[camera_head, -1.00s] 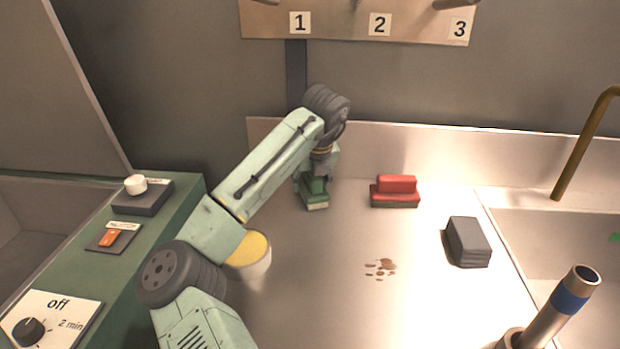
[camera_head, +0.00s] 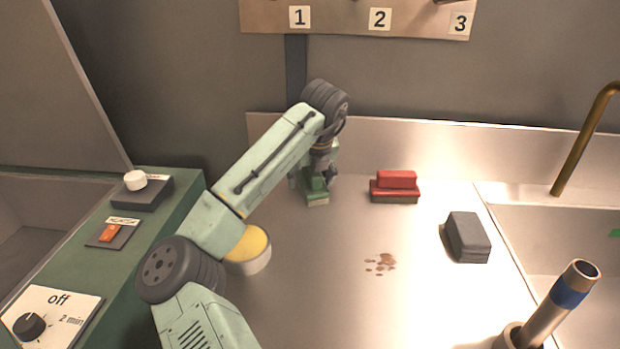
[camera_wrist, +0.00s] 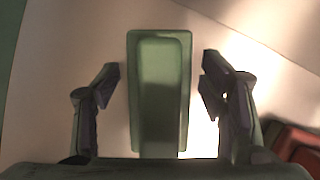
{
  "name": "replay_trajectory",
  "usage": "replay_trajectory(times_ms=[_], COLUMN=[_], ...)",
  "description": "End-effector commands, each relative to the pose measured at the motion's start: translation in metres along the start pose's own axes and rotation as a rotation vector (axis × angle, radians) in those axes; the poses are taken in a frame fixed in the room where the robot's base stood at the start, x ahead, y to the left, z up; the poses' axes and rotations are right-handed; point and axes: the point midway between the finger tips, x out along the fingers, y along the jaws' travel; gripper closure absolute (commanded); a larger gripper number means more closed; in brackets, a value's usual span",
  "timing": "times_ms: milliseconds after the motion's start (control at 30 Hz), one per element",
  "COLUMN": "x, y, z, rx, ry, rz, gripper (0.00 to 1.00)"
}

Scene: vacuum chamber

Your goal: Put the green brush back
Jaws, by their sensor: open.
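The green brush (camera_head: 316,192) rests on the metal counter near the back wall, partly hidden by my gripper in the head view. In the wrist view the green brush (camera_wrist: 160,95) lies lengthwise between my fingers, seen from above. My gripper (camera_wrist: 162,85) is open, with a visible gap between each finger and the brush. In the head view my gripper (camera_head: 314,178) is right over the brush.
A red brush (camera_head: 396,187) sits to the right, and a dark grey block (camera_head: 467,238) farther right beside the sink (camera_head: 550,235). A brown stain (camera_head: 380,263) marks the counter. A metal tube (camera_head: 553,308) stands front right. A numbered board (camera_head: 345,20) hangs above.

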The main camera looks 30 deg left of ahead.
Motion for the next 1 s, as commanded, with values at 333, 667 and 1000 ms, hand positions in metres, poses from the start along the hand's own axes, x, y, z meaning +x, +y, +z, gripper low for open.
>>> replay_trajectory(times_ms=[333, 667, 1000], x=[-0.064, -0.116, -0.121], y=[-0.001, 0.001, 0.000], z=[0.000, 0.001, 0.000], rx=[0.001, 0.000, -0.001], ry=[-0.005, -0.002, -0.001], rz=[-0.001, 0.001, 0.000], gripper=[0.35, 0.35, 0.35])
